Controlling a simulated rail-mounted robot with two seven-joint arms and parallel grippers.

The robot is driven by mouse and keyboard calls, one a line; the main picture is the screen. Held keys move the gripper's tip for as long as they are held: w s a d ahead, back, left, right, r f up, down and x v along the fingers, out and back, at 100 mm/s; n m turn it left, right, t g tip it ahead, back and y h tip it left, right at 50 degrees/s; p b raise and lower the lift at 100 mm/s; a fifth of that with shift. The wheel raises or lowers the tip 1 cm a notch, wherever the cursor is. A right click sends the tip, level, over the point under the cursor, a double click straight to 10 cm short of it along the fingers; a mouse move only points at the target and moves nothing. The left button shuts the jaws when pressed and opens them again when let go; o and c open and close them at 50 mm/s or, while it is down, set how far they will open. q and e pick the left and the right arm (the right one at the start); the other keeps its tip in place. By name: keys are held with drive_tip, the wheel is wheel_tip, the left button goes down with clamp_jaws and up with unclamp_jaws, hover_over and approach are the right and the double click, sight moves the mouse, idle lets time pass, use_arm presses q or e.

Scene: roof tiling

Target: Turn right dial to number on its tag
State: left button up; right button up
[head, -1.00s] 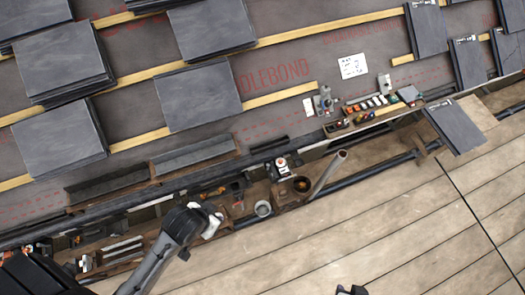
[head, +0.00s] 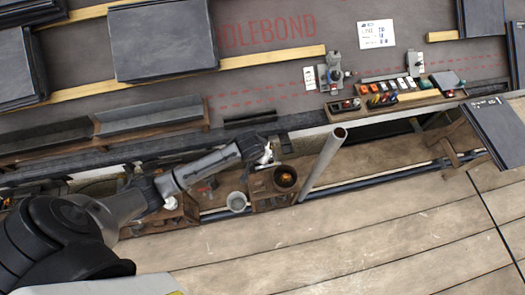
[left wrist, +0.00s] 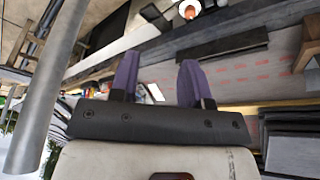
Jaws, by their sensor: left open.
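My left gripper (head: 266,156) reaches in from the left over the wooden caddy below the dark gutter edge. In the left wrist view its two purple fingers (left wrist: 157,80) stand apart with nothing between them. A grey device with small dark and red knobs (head: 336,72) stands on the roofing sheet, with a white tag (head: 309,78) at its left. A second grey device (head: 412,64) stands to its right behind a row of small parts. Which part is the right dial, and any number on the tag, is too small to tell. My right gripper is out of view.
A slanted grey pipe (head: 322,165) rises just right of my left gripper; it is close in the left wrist view (left wrist: 45,90). A brown pot (head: 285,178) and grey cup (head: 238,201) sit below. A printed sheet (head: 376,34) lies behind. The plank floor is clear.

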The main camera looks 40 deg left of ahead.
use_arm(q)
drive_tip(key=w+a+f+n+b, duration=0.1)
drive_tip(key=w+a+f+b, duration=0.2)
drive_tip(key=f+b, duration=0.4)
drive_tip(key=w+a+f+n+y+b, duration=0.1)
drive_tip(key=w+a+f+b, duration=0.3)
drive_tip(key=w+f+b, duration=0.2)
drive_tip(key=w+a+f+n+b, duration=0.1)
drive_tip(key=w+a+f+b, duration=0.2)
drive_tip(key=f+b, duration=0.6)
drive_tip(key=shift+w+x, duration=0.15)
drive_tip(key=shift+x, duration=0.9)
drive_tip(key=shift+w+x, duration=0.15)
drive_tip(key=shift+x, duration=0.85)
drive_tip(key=shift+w+a+f+b, duration=0.35)
drive_tip(key=shift+f+b, duration=0.25)
drive_tip(key=shift+b, duration=0.1)
